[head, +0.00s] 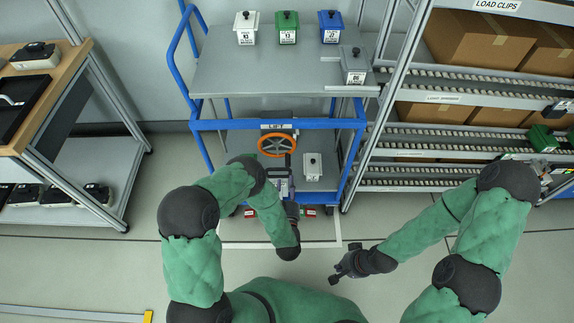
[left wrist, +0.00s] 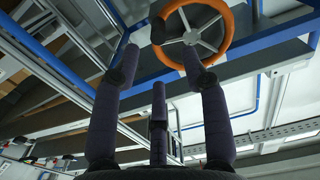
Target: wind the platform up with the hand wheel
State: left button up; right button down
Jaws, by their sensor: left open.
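The orange hand wheel (head: 261,147) is on the front of the blue-framed lift cart, below the LIFT label (head: 277,126). Its rim (left wrist: 230,28), grey spokes and a dark knob (left wrist: 158,31) show in the left wrist view. The grey platform (head: 265,72) is the cart's top. My left gripper (head: 289,168) is just in front of and below the wheel. In the left wrist view its fingers (left wrist: 160,62) are spread and empty, with the right fingertip overlapping the lower rim; contact is unclear. My right gripper (head: 338,277) hangs low, away from the cart; its finger opening is too small to tell.
Another pale container (head: 312,167) sits low in the cart. A roller rack (head: 450,130) stands right, a wooden bench (head: 50,85) left.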

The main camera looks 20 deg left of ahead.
aim_at(287, 164)
pick_arm(q)
jog(key=b+x, duration=0.2)
jog(key=x, duration=0.6)
jog(key=shift+w+f+b, duration=0.15)
jog(key=shift+b, duration=0.15)
jog(key=shift+w+a, duration=0.25)
jog(key=shift+w, duration=0.4)
jog(key=shift+c, duration=0.3)
grip_shut()
